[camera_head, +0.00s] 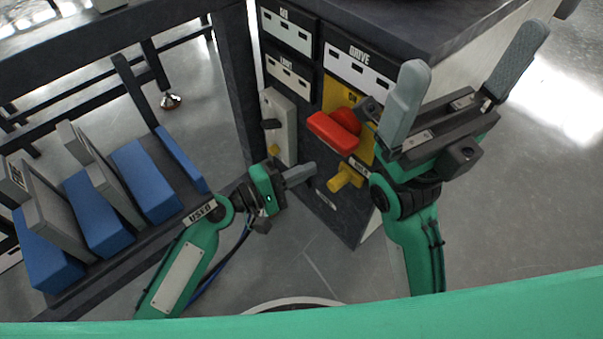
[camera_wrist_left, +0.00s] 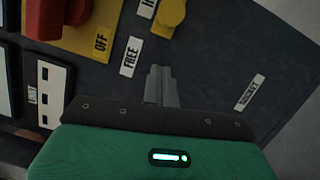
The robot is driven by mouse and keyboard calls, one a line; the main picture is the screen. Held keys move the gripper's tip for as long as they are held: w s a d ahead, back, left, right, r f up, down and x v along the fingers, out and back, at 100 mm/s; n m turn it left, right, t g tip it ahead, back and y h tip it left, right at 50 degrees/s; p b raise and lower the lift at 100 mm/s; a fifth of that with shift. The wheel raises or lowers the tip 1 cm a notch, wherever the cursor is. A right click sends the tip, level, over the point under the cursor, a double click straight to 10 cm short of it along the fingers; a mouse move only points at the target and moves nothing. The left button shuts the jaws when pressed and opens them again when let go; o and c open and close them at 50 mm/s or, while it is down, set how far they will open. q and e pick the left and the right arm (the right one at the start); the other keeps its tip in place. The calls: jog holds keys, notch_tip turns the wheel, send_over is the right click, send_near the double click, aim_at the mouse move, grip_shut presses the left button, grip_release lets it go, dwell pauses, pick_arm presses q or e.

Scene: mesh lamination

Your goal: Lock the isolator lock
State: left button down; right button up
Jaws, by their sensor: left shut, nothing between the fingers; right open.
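The isolator's red handle (camera_head: 333,131) sits on a yellow plate on the cabinet's dark front; its dark red part (camera_wrist_left: 58,15) and the word OFF show in the left wrist view. A yellow knob (camera_head: 346,177), probably the isolator lock, sticks out below it and also shows in the left wrist view (camera_wrist_left: 169,14). A FREE label (camera_wrist_left: 130,57) is beside the knob. My left gripper (camera_head: 306,171) is shut and empty, left of the yellow knob and apart from it; its fingertips (camera_wrist_left: 160,74) point toward the panel. My right gripper (camera_head: 476,48) is open and empty, right of the red handle.
A rack with blue blocks (camera_head: 146,178) stands at the left. Open floor (camera_head: 540,190) lies at the right.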

pick_arm(q)
jog(key=v, duration=0.9)
jog(key=shift+s+a+p, duration=0.25)
jog(key=shift+a+p, duration=0.1)
jog(key=shift+p, duration=0.1)
